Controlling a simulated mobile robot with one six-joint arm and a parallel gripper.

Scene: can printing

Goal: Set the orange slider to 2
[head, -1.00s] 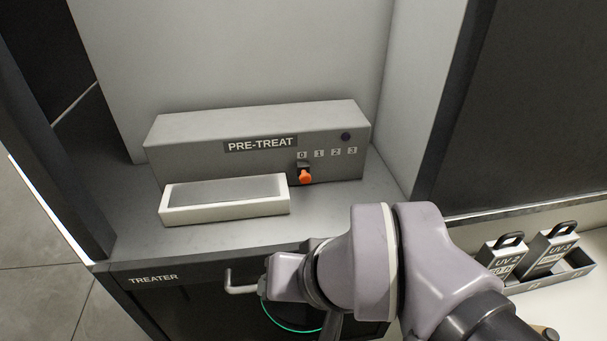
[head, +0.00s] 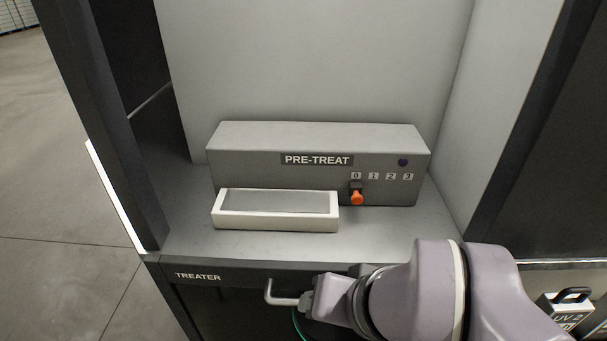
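The orange slider (head: 357,198) is a small orange knob low on the front of the grey PRE-TREAT box (head: 235,165). It sits directly below the 0 mark (head: 356,176). The marks 1 (head: 373,176), 2 (head: 391,176) and 3 (head: 408,176) run to the right of it. My arm's purple-grey wrist is at the lower right, in front of the shelf edge and apart from the slider.
A white-rimmed tray (head: 275,224) sits at the box's front, left of the slider. Side walls bound the bay. A UV 2 block (head: 572,315) is at lower right. Shelf before the slider is clear.

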